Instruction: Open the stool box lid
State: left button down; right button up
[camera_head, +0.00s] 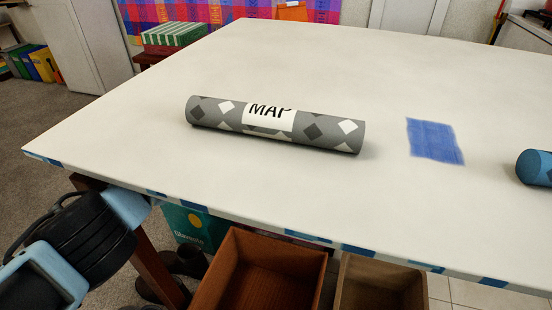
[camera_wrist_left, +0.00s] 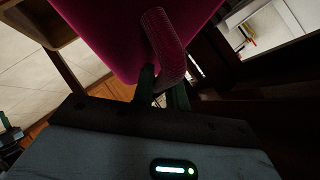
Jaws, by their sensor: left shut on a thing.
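In the left wrist view a magenta panel (camera_wrist_left: 115,35) fills the top middle, with a ribbed, curved pink handle (camera_wrist_left: 165,42) on it. I take it for the stool box lid, but cannot see the whole box or any gap under the lid. My left gripper (camera_wrist_left: 163,92) has its dark green fingers shut on the lower end of the handle. In the head view my left arm reaches down at the lower left, beside the table edge. Its gripper and the magenta panel are hidden there. My right gripper is not in view.
A white table (camera_head: 290,185) spans the head view, with a grey map tube (camera_head: 325,132), a blue patch (camera_head: 434,141) and a blue cylinder (camera_head: 535,166) on it. Two brown crates (camera_head: 227,270) (camera_head: 338,285) stand below its front edge. A striped box (camera_head: 173,33) is behind left.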

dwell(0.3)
pick_arm(q)
jog(key=c, duration=1.7)
grip_release()
